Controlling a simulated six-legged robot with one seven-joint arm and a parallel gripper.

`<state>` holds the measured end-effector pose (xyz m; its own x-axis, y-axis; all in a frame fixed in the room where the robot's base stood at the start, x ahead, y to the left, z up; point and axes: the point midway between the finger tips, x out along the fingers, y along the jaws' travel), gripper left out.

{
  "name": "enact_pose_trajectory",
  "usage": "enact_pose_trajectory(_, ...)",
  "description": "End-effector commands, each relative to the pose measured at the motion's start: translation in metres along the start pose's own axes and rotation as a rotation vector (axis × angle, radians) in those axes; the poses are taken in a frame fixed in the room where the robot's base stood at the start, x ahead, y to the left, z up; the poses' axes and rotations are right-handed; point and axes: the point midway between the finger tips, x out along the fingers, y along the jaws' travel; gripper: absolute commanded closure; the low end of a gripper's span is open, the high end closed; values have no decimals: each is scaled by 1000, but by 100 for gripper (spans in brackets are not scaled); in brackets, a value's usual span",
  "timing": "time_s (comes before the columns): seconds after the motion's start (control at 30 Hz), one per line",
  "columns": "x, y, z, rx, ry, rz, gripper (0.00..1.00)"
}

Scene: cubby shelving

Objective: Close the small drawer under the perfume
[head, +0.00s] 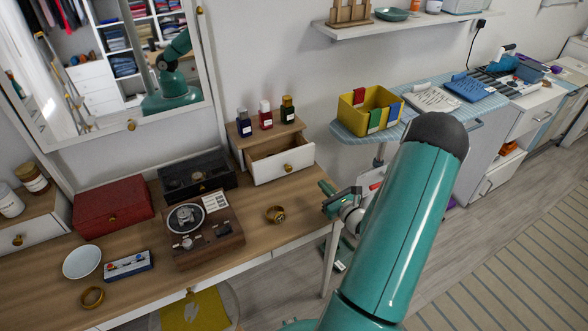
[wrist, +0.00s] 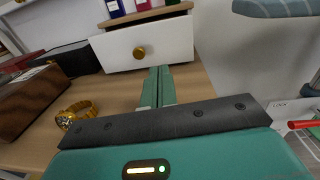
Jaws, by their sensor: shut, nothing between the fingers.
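The small drawer (head: 282,164) has a white front and a round brass knob. It stands pulled out of a small wooden box on the dressing table, and its inside shows in the head view. Its front fills the upper middle of the wrist view (wrist: 165,48). Three perfume bottles (head: 266,114), dark blue, red and dark green, stand on top of the box. My gripper (head: 328,190) is just right of and in front of the drawer. In the wrist view its fingers (wrist: 160,75) are together and empty, pointing at the lower drawer front; whether they touch it I cannot tell.
A gold watch (head: 276,214) lies on the table in front of the drawer. A wooden watch stand (head: 203,236) and a black case (head: 197,175) are to the left. A blue ironing board (head: 350,124) with a yellow bin (head: 369,108) is to the right.

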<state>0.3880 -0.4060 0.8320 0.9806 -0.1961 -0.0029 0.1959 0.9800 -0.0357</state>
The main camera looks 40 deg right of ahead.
Motion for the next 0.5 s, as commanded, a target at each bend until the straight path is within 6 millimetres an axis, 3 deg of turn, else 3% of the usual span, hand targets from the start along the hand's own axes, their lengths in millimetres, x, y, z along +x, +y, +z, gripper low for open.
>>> enact_pose_trajectory(0.1, -10, -21, -14, 35, -1, -79, 100)
enact_pose_trajectory(0.2, -8, -27, -16, 39, -2, -93, 100)
enact_pose_trajectory(0.5, 39, -34, -15, 37, -3, -92, 100)
